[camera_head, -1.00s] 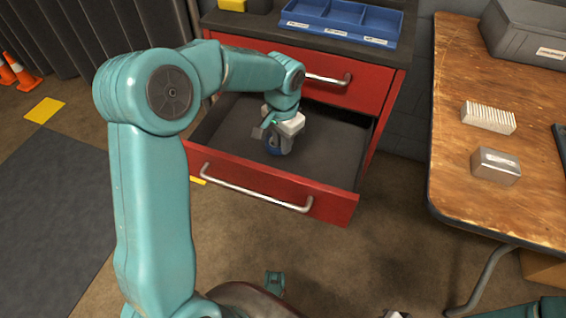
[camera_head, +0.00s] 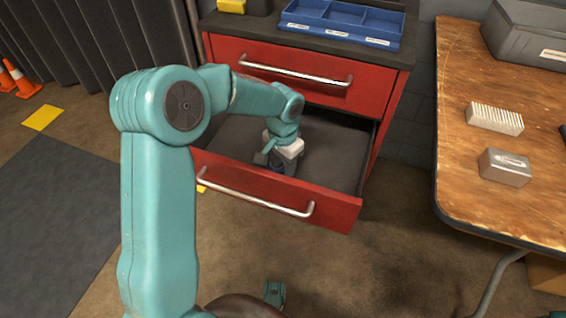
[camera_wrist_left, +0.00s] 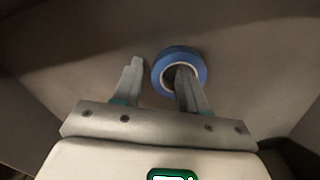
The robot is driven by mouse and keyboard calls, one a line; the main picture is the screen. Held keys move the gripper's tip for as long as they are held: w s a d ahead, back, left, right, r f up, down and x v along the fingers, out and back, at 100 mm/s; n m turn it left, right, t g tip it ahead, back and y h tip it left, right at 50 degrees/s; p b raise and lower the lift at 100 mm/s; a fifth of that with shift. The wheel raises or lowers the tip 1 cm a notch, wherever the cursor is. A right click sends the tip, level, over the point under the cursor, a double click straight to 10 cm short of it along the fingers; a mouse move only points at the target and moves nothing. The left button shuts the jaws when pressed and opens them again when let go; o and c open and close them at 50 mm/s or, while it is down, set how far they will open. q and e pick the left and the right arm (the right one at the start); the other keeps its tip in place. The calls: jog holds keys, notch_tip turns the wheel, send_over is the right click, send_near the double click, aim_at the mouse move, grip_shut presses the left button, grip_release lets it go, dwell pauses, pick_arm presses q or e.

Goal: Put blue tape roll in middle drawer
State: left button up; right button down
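The blue tape roll (camera_wrist_left: 158,80) is in the open drawer, in the left wrist view against the grey drawer interior. The open red drawer (camera_head: 335,211) is below a shut drawer (camera_head: 370,90). Whether the roll touches the drawer floor is unclear. My right gripper is not in view.
A blue divided tray (camera_head: 345,30) and a yellow item (camera_head: 231,6) are on the cabinet top. A wooden table (camera_head: 462,85) at the right holds a ribbed block (camera_head: 495,118), a metal box (camera_head: 505,167) and a grey case (camera_head: 530,35). Orange cones (camera_head: 20,80) stand far left.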

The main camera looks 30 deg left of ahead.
aim_at(283, 167)
pick_arm(q)
jog(key=shift+r, duration=0.1)
notch_tip(283, 167, up, 12)
jog(key=p, duration=0.4)
jog(key=shift+p, duration=0.35)
jog(key=shift+r, duration=0.1)
